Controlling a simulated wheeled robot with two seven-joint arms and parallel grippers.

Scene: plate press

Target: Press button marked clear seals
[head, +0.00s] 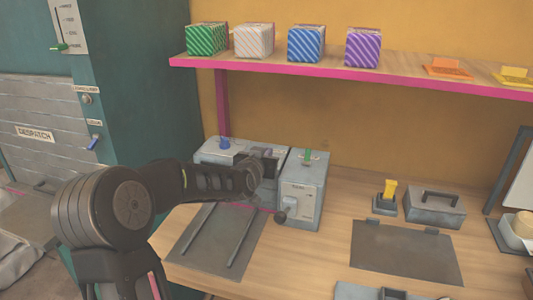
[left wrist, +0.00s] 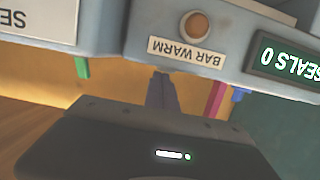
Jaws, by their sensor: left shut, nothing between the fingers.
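The grey press machine (head: 215,150) stands on the bench against the wall, with a blue button (head: 224,143) on its top left. In the left wrist view, which shows the machine upside down, its front carries a BAR WARM label (left wrist: 186,52), an amber lamp (left wrist: 194,25) and a green SEALS 0 display (left wrist: 288,62). The blue button also shows there (left wrist: 238,94). I cannot read a clear seals label in either view. My left gripper (head: 258,174) is in front of the machine and hides part of it; its fingers (left wrist: 162,92) are shut and empty.
A pink-edged shelf (head: 350,74) with patterned boxes runs above. A dark plate with rails (head: 215,247) lies in front. A yellow-handled tool (head: 388,195) stands farther right.

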